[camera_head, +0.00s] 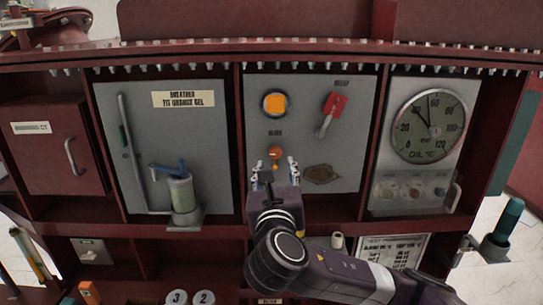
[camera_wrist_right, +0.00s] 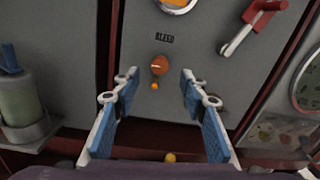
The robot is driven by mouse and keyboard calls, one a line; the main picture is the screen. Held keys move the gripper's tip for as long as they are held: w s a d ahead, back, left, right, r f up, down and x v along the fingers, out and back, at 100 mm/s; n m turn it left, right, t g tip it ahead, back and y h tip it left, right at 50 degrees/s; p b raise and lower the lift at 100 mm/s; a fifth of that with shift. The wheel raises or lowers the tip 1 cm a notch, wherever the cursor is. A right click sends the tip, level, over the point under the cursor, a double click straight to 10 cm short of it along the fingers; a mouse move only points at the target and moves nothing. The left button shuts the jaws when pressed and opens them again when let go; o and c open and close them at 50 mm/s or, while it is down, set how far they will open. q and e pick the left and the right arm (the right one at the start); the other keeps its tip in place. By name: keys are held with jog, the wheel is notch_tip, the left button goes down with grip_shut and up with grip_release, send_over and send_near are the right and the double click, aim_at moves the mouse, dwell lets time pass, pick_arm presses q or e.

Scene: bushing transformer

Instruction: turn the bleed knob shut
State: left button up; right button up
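The bleed knob (camera_head: 275,152) is a small round orange knob on the grey middle panel (camera_head: 343,108). It also shows in the right wrist view as an orange ball (camera_wrist_right: 159,65) below the word BLEED, with a smaller orange dot under it. My right gripper (camera_head: 275,168) is in front of the panel, just below the knob in the head view. In the wrist view its two blue-padded fingers (camera_wrist_right: 158,92) are spread apart with nothing between them. The knob appears beyond the fingertips, roughly centred between them, with no visible contact. My left gripper is not in view.
Above the knob is a round orange-yellow indicator (camera_head: 275,103). A red-handled lever (camera_head: 335,105) is at its upper right, and a brown oval patch (camera_head: 320,174) at its lower right. The breather (camera_head: 182,192) stands left, the oil gauge (camera_head: 429,126) right. A ledge runs below the panels.

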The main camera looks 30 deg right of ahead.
aim_at(276, 154)
jog(key=p+x, duration=0.1)
jog(key=x, duration=0.5)
jog(key=shift+c, duration=0.7)
grip_shut()
